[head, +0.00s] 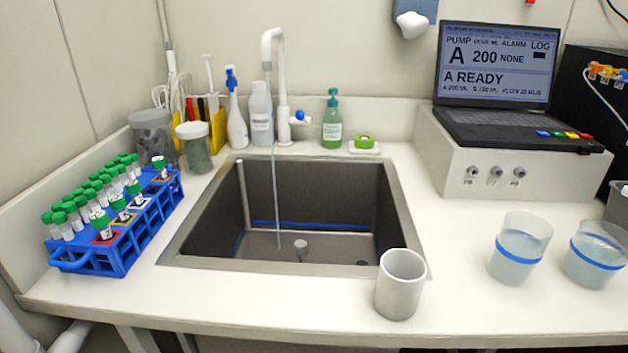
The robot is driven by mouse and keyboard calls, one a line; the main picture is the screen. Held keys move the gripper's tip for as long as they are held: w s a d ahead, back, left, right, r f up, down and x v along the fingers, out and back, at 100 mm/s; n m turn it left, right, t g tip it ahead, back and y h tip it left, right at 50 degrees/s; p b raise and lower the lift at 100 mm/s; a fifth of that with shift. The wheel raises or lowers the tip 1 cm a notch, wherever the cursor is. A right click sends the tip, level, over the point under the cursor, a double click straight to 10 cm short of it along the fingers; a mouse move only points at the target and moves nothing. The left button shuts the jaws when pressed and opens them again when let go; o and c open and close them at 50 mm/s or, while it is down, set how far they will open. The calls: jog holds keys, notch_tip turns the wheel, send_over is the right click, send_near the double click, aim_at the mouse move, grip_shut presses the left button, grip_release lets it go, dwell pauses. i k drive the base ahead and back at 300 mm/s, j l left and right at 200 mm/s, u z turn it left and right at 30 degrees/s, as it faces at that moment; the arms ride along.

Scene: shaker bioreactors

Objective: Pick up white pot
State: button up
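A white-grey pot (399,290), an open cylinder, stands upright on the white counter at the front right corner of the sink. Its opening faces up and its inside looks empty, though its bottom is hidden. My gripper is not in the head view.
The sink (172,252) lies left of the pot, with a running tap (283,100). Two clear beakers (519,250) (596,256) with blue bands stand to the right. A blue tube rack (112,258) is at left. A laptop (497,80) sits on a white box (500,155). Counter between pot and beakers is clear.

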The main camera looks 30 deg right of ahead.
aim_at(402, 275)
jog(key=l+z, duration=0.15)
jog(key=z, duration=0.85)
jog(key=k, duration=0.7)
